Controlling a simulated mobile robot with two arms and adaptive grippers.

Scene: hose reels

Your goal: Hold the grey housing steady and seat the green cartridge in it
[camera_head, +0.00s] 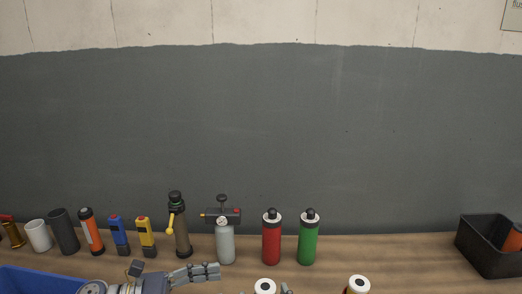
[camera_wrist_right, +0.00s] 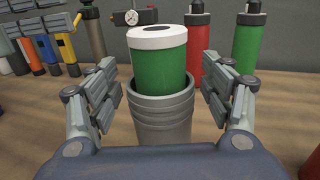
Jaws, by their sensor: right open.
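The green cartridge (camera_wrist_right: 158,62) with a white ringed top stands partly inside the grey housing (camera_wrist_right: 161,118) in the right wrist view. Its upper part sticks out above the housing's rim; its lower end is hidden inside. In the head view only the cartridge's white top (camera_head: 265,286) shows at the bottom edge. My right gripper (camera_wrist_right: 163,92) is open, with one finger on each side of the housing and visible gaps to it. My left gripper (camera_head: 214,271) is left of the cartridge in the head view, pointing right; its finger gap is unclear.
Behind stand a grey bottle with a gauge (camera_head: 225,246), a red bottle (camera_head: 271,240) and a green bottle (camera_head: 309,240). Another white-topped cartridge (camera_head: 358,285) is to the right. A blue bin (camera_head: 30,280) is at left, a black bin (camera_head: 488,252) at far right. Several tools line the back left.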

